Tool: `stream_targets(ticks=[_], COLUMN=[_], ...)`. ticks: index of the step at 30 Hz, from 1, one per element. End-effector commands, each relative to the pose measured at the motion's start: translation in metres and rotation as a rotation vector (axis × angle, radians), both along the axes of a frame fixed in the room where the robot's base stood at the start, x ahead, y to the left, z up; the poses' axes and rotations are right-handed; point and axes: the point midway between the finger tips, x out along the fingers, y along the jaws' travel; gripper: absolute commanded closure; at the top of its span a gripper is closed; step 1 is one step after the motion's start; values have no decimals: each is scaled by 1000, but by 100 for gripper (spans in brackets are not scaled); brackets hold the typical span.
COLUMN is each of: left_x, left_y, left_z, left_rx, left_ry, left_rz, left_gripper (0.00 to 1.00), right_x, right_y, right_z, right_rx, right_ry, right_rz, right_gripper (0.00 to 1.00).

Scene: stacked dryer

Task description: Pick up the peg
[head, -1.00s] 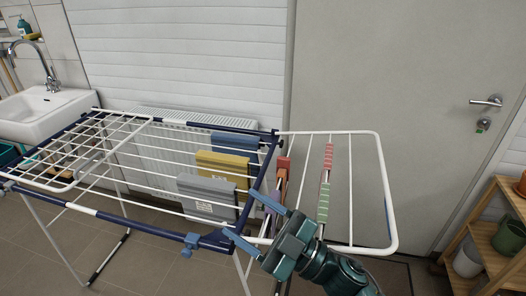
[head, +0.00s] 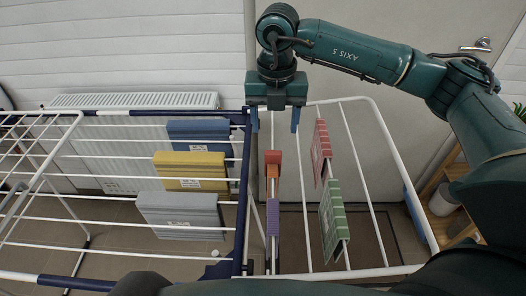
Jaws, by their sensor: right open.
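A narrow row of small pieces sits on a wire where the drying rack meets its right wing. A red piece (head: 273,157) is at the far end, an orange piece (head: 273,171) is just nearer, and a purple piece (head: 272,218) is nearer still. I cannot tell which of these is the peg. My right gripper (head: 275,121) is open and empty, its two blue fingers pointing down the picture. In the picture it is just above the red piece, with a gap between. My left gripper is out of view.
Grey (head: 180,210), yellow (head: 190,165) and blue (head: 198,130) cloths hang on the drying rack (head: 110,225). Red (head: 320,148) and green (head: 334,210) items hang on the right wing. A radiator (head: 135,101) and door stand behind. A wooden shelf is at right.

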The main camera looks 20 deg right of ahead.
Motion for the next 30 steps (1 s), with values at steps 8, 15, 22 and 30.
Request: stream_targets(ticks=[8, 15, 22, 30], left_x=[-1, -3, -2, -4], left_y=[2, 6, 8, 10], left_z=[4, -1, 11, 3], left_rx=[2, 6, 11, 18], left_ry=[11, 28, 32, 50], left_rz=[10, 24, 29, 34], left_gripper=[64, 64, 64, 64], right_x=[-2, -2, -6, -5], right_y=[1, 1, 4, 5], right_z=[-52, -73, -102, -124], right_rx=[2, 4, 3, 5], right_ry=[7, 4, 6, 2], right_rz=[3, 5, 5, 5], right_gripper=[38, 38, 38, 38])
